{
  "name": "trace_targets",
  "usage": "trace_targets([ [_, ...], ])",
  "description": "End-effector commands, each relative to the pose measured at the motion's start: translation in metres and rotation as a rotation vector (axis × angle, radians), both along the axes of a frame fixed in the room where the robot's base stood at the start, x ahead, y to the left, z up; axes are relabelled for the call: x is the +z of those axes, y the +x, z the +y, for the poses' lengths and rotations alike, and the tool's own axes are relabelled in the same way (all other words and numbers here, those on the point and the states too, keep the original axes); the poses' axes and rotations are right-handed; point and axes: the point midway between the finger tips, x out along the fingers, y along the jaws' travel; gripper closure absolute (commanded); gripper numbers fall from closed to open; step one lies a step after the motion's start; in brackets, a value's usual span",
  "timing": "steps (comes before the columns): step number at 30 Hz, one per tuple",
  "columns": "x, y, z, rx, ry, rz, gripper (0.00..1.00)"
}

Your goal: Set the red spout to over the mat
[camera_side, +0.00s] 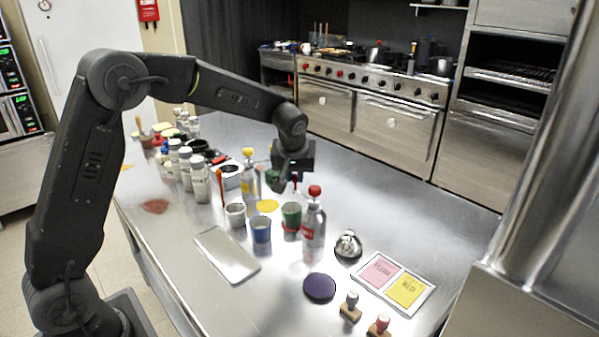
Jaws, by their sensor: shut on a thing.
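A silver bottle with a round red top (314,222), which I take to be the red spout, appears upright on the steel table. My gripper (285,184) is low over the table, just left of the red top in the picture. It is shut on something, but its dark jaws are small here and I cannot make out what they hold. A small red bit shows beside the jaws.
A grey flat tray (226,255), a pink-and-yellow panel (394,283) and two stamps lie nearer. White bottles (199,178) crowd the left. The right table side is clear.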

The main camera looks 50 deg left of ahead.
Motion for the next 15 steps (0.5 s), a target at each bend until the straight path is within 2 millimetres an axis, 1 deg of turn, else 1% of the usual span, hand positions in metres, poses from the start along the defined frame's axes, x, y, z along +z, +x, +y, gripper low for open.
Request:
trace_targets([
  [6, 0.0004, -0.0042, -0.0001, 0.062, -0.001, -0.001, 1.0],
  [15, 0.0003, -0.0059, -0.0002, 0.081, -0.001, 0.001, 1.0],
])
